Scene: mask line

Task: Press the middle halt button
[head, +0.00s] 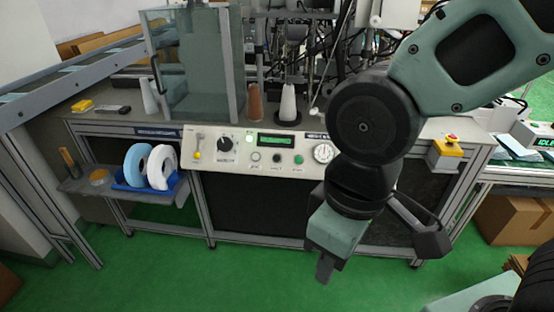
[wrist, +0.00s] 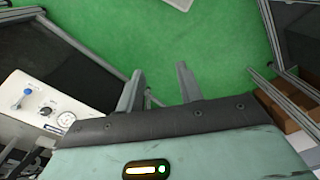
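A cream control panel (head: 232,172) runs along the front of the machine. It carries a row of three small round buttons under a green display: a pale one (head: 255,157), a dark middle button (head: 277,158) and a green one (head: 299,160). Their labels are too small to read. My gripper (head: 325,274) hangs pointing down, in front of the machine, to the right of and below the buttons in the picture. In the wrist view my gripper (wrist: 160,70) shows two fingers apart with nothing between them. The three buttons cannot be made out there.
The panel also has a yellow-ended lever (head: 198,156), a black knob (head: 225,144) and a dial gauge (head: 323,153). A yellow box with a red button (head: 451,138) sits at right. A shelf with rolls (head: 137,165) juts out at left.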

